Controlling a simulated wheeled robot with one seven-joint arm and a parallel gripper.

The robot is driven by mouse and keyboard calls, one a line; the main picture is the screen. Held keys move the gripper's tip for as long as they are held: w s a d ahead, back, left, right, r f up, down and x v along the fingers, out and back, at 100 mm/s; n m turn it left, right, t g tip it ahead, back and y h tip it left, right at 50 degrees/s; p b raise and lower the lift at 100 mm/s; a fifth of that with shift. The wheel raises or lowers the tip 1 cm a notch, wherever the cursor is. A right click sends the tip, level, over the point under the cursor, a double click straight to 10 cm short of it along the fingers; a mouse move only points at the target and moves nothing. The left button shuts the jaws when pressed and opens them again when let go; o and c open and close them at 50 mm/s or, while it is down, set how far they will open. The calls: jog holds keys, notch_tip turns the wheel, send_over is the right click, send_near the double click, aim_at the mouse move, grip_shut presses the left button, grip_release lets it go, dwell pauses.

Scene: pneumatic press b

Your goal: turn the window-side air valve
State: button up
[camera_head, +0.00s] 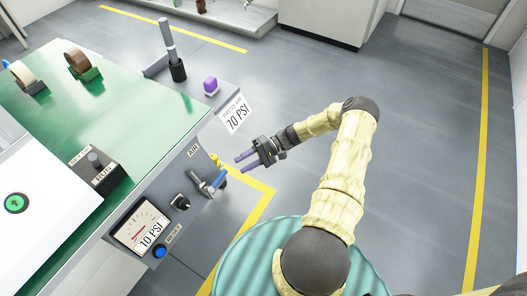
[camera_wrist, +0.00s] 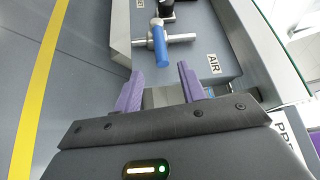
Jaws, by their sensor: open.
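The air valve is a metal pipe fitting with a blue lever handle (camera_head: 217,180), on the front panel of the green-topped bench near the "AIR" label (camera_head: 193,151). In the wrist view the blue handle (camera_wrist: 160,46) lies just beyond the fingertips, pointing towards them, with the metal pipe crossing behind it. My gripper (camera_head: 243,161) is open and empty, to the upper right of the handle in the head view. Its two purple fingers (camera_wrist: 159,72) are apart, with the handle ahead of the gap and not visibly touched.
A pressure gauge (camera_head: 141,228), a black knob (camera_head: 181,203) and a blue reset button (camera_head: 159,251) are on the same panel. A purple button (camera_head: 210,84) is farther back. Open grey floor lies to the right.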

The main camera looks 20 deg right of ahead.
jog(key=d+r, duration=0.1)
jog(key=d, duration=0.6)
jog(key=shift+w+d+r, duration=0.15)
jog(key=shift+w+d, duration=0.1)
jog(key=shift+d, duration=0.1)
jog(key=s+a+r+n+t+h, duration=0.1)
jog(key=s+a+r+h, duration=0.35)
jog(key=r, duration=0.35)
jog(key=s+a+r+n+t+h, duration=0.1)
jog(key=s+a+r+t+h, duration=0.15)
jog(key=s+r+h, duration=0.45)
jog(key=s+a+r+n+t+h, duration=0.1)
jog(key=s+a+r+h, duration=0.3)
jog(key=r, duration=0.6)
notch_tip(320, 180, up, 27)
jog(key=w+p, duration=0.1)
jog(key=p, duration=2.6)
jog(key=shift+w+d+f+g+p, duration=0.15)
jog(key=shift+w+d+g+p, duration=0.1)
jog(key=shift+g+p, duration=0.15)
